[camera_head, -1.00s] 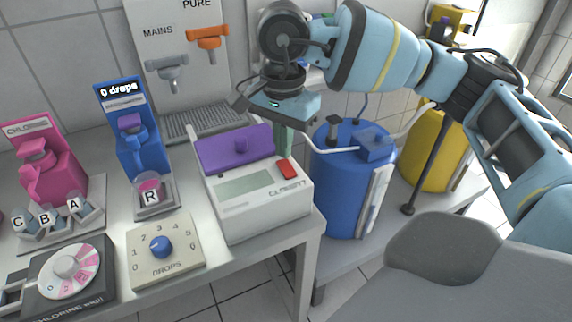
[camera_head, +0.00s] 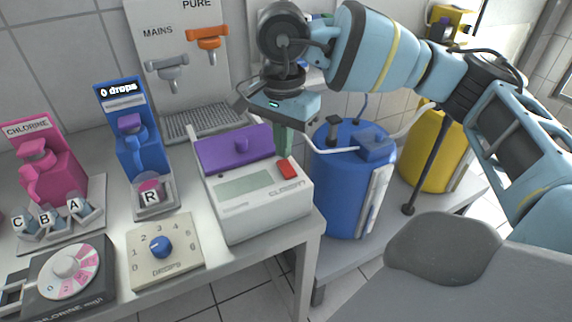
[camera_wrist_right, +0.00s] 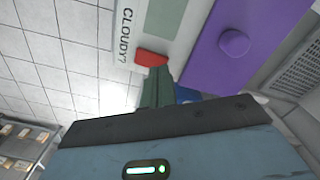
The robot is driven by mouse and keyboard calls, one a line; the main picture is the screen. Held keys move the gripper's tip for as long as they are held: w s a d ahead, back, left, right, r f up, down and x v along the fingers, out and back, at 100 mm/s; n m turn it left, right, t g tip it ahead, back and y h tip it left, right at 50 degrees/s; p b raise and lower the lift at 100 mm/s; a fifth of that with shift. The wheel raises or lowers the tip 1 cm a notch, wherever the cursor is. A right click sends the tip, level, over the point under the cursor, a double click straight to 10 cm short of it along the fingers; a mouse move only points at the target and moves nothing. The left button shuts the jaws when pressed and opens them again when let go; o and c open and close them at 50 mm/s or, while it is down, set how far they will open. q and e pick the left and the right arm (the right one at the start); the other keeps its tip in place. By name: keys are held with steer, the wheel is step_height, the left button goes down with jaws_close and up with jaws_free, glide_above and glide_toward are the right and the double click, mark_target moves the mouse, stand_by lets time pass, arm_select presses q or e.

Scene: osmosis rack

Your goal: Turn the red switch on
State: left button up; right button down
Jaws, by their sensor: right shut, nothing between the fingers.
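The red switch (camera_head: 287,169) sits on the right part of the top of a white device (camera_head: 265,218) with a grey display and a purple panel. It also shows in the right wrist view (camera_wrist_right: 151,58), beside the "CLOUDY?" lettering. My right gripper (camera_head: 284,152) points down with its green fingers together and empty. The fingertips are just behind the switch as the head sees it, very near it. In the right wrist view the fingers (camera_wrist_right: 158,80) end right at the switch's edge; I cannot tell whether they touch. My left gripper is not in view.
The purple panel (camera_head: 236,148) with its knob stands close left of my fingers. A blue tank (camera_head: 340,205) and a yellow tank (camera_head: 425,165) stand right of the bench. A drops dial (camera_head: 164,252) and a blue dispenser (camera_head: 133,125) are to the left.

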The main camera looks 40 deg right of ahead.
mark_target(283, 162)
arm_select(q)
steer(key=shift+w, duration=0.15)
arm_select(e)
steer(key=shift+f, duration=0.15)
stand_by(0.4)
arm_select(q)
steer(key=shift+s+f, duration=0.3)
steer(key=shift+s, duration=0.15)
arm_select(e)
steer(key=shift+f, duration=0.3)
